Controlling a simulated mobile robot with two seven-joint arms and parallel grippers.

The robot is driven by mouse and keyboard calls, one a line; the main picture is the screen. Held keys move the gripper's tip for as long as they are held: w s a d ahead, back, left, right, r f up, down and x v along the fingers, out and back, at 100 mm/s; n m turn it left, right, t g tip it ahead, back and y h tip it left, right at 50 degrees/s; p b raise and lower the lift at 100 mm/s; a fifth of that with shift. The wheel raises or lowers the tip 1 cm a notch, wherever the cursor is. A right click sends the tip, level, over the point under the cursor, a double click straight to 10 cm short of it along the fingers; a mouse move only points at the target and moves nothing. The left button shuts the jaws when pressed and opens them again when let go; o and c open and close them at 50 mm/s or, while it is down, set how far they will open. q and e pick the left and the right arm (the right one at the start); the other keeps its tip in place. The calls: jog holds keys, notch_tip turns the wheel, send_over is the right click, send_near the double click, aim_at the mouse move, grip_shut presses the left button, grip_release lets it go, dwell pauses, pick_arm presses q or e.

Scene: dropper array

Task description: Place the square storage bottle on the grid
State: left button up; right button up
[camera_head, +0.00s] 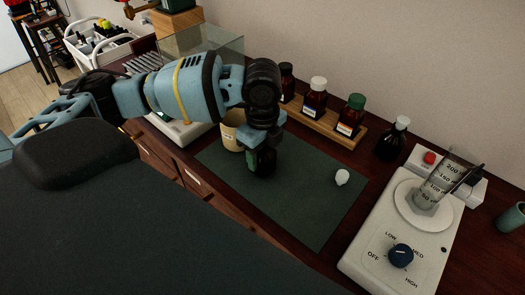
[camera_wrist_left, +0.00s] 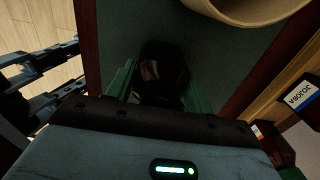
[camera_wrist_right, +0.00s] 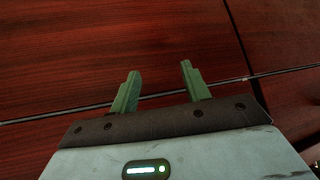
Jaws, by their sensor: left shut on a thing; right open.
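My left gripper (camera_head: 262,158) is low over the dark green mat (camera_head: 310,205), shut on a dark glossy bottle (camera_wrist_left: 162,72). In the left wrist view the bottle sits between the green fingers, seen from above; its square shape and label cannot be made out. In the head view the gripper mostly hides it, and I cannot tell if it touches the mat. No grid lines show clearly on the mat. My right gripper (camera_wrist_right: 158,88) is open and empty above a red-brown wooden surface.
A beige cup (camera_head: 232,132) stands close beside the left gripper. Behind the mat is a wooden rack (camera_head: 325,125) with several amber bottles. A small white object (camera_head: 342,177) lies on the mat's right. A hotplate (camera_head: 385,245) with a graduated beaker (camera_head: 432,190) stands right. The mat's front is clear.

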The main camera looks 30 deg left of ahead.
pick_arm(q)
jog(key=o, duration=1.4)
jog(key=shift+f, duration=0.1)
pick_arm(e)
jog(key=shift+d, duration=0.1)
pick_arm(q)
jog(key=shift+r, duration=0.25)
notch_tip(320, 180, up, 10)
jog(key=shift+r+p, duration=0.1)
jog(key=shift+p, duration=0.4)
jog(key=shift+r, duration=0.8)
pick_arm(e)
jog(key=shift+w+r, duration=0.65)
jog(key=shift+r, duration=0.15)
